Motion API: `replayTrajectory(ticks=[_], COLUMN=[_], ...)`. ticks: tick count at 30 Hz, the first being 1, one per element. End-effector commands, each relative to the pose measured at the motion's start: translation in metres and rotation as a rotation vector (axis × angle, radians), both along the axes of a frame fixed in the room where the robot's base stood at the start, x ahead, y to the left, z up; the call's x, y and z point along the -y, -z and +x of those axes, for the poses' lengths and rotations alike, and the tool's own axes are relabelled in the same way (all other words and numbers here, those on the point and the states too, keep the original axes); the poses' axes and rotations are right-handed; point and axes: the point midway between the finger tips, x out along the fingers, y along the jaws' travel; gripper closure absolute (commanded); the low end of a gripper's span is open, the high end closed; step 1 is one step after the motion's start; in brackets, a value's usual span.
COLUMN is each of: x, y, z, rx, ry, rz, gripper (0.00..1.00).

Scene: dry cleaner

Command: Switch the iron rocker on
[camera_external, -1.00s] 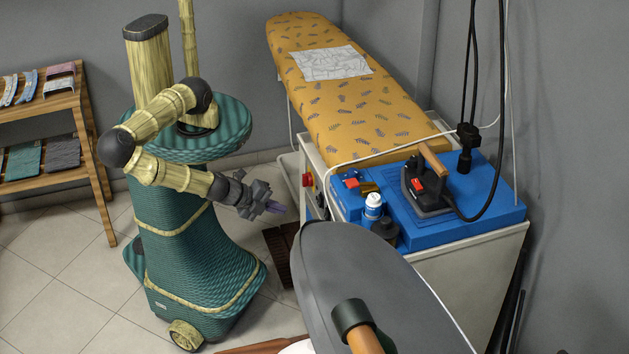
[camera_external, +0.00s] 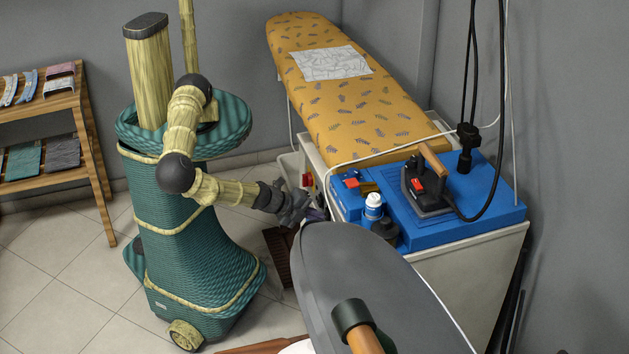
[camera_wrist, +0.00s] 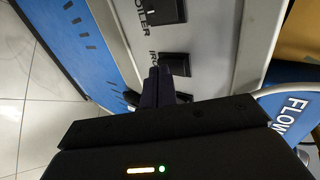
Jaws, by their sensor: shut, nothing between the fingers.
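The iron rocker (camera_wrist: 176,62) is a black switch on a pale panel in the wrist view, beside a label whose visible letters begin "IR". My gripper (camera_wrist: 158,72) is shut and empty, its two dark fingers together. The fingertips overlap the lower left edge of the iron rocker in the picture; I cannot tell whether they touch it. The fingers hide part of the panel. In the external view my gripper (camera_external: 318,214) is at the front side of the ironing station, and the rocker is hidden there.
The boiler rocker (camera_wrist: 166,11) sits above the iron rocker in the wrist view. A third dark part (camera_wrist: 184,97) shows below, partly hidden. A blue station top (camera_external: 460,225) carries an iron (camera_external: 428,183) and bottles. A grey board (camera_external: 350,270) stands close to my gripper.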

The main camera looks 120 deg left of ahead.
Motion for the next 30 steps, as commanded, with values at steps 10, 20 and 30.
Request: replayTrajectory(ticks=[10,20,30], x=[-0.001,-0.003,-0.003], y=[0.001,0.001,-0.014], z=[0.001,0.003,0.003], rx=[0.000,0.000,0.002], ry=[0.000,-0.001,-0.001], rz=[0.000,0.001,0.001], gripper=[1.00,1.00,1.00])
